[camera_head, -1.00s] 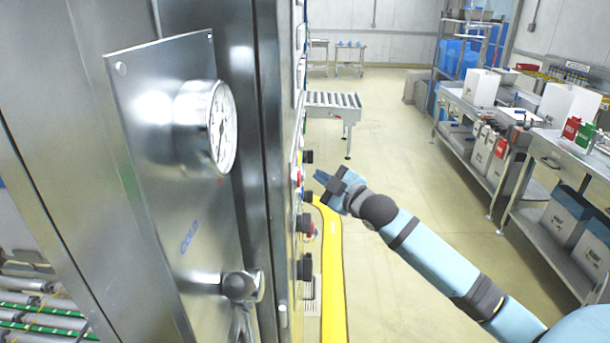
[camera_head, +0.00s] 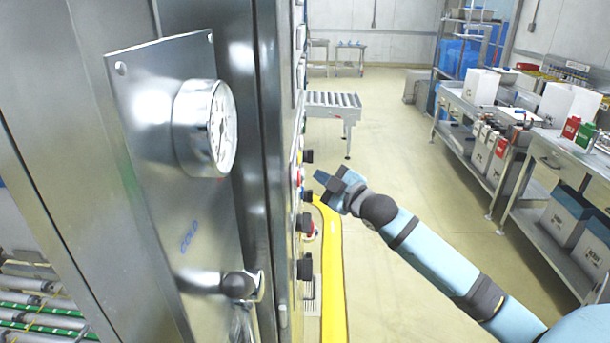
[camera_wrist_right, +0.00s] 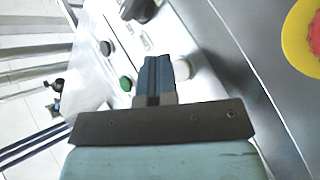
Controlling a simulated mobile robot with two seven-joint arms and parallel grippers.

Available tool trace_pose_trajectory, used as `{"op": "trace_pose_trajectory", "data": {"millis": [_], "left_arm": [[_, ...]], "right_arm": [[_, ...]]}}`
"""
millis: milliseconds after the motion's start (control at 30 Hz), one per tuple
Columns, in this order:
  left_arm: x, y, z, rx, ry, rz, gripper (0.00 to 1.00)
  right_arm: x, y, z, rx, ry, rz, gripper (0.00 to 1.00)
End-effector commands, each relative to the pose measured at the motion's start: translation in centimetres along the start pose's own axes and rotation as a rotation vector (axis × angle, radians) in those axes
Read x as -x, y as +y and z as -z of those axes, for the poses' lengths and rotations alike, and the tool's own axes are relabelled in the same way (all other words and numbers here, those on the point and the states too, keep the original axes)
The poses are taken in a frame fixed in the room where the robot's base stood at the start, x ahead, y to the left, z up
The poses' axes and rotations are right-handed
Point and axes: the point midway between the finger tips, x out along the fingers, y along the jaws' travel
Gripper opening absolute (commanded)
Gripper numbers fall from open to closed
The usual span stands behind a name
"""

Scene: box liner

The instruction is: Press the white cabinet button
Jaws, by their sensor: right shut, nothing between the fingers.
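My right gripper (camera_head: 322,178) is shut and empty, at the end of the blue arm. It points left at the cabinet's narrow control side, with a small gap visible in the head view. In the right wrist view, the closed fingers (camera_wrist_right: 154,72) overlap the light control panel. A whitish round button (camera_wrist_right: 182,69) sits just right of the fingertips, partly hidden by them. A green button (camera_wrist_right: 126,84) lies to their left. I cannot tell whether the fingers touch the panel. My left gripper is not in view.
A red knob on a yellow disc (camera_wrist_right: 305,42) is at the right in the wrist view. The cabinet's steel door carries a gauge (camera_head: 218,128) and a handle (camera_head: 240,285). Dark knobs (camera_head: 304,222) project from the control side. Open floor lies right of a yellow floor strip (camera_head: 332,285).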

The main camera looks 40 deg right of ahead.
Motion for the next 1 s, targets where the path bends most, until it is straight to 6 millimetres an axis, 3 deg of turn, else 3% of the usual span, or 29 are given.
{"op": "trace_pose_trajectory", "data": {"millis": [1000], "left_arm": [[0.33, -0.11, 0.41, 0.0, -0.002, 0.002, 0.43]], "right_arm": [[-0.59, -0.4, 0.47, -0.001, 0.0, 0.0, 0.0]]}}
